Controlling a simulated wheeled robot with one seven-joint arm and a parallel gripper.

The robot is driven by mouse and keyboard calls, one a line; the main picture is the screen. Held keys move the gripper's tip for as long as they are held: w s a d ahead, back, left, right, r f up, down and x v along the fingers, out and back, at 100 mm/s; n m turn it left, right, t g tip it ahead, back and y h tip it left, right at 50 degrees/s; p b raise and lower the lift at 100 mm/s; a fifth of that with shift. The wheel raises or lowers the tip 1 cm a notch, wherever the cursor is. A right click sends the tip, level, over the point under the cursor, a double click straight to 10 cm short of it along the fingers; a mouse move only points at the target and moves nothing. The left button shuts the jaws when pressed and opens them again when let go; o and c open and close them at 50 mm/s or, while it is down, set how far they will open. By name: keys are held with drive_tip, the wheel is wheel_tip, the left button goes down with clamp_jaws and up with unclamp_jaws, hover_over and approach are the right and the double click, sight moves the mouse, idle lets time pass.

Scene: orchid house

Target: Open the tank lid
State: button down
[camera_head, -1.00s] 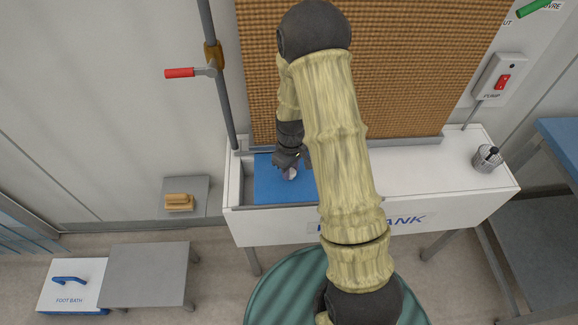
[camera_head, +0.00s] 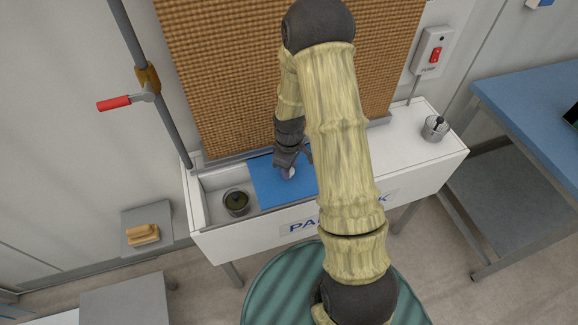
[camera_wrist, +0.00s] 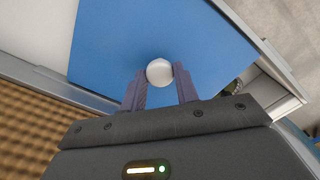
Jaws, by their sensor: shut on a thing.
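The white tank (camera_head: 235,245) stands against the wall below a brown woven pad. Its blue lid (camera_head: 263,183) lies flat across the middle of the tank's top, and the left part of the tank is uncovered. A round white knob (camera_wrist: 160,72) stands on the blue lid in the wrist view. My gripper (camera_head: 292,165) is over the lid, its two fingers (camera_wrist: 160,84) shut on the knob from either side. In the head view my arm hides part of the lid and of the tank front. A dark cup-like thing (camera_head: 236,201) shows inside the uncovered left part.
A pipe with a red-handled valve (camera_head: 116,103) rises at the tank's left. A metal cup (camera_head: 435,128) stands on the tank's white right top. A pump switch (camera_head: 434,55) is on the wall. A blue table (camera_head: 530,100) stands right, and a brush (camera_head: 142,235) sits on a shelf left.

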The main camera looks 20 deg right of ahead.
drive_tip(key=c, duration=1.1)
unclamp_jaws()
drive_tip(key=shift+o, duration=0.2)
wheel_tip(320, 180, up, 18)
drive_tip(key=shift+f, duration=0.25)
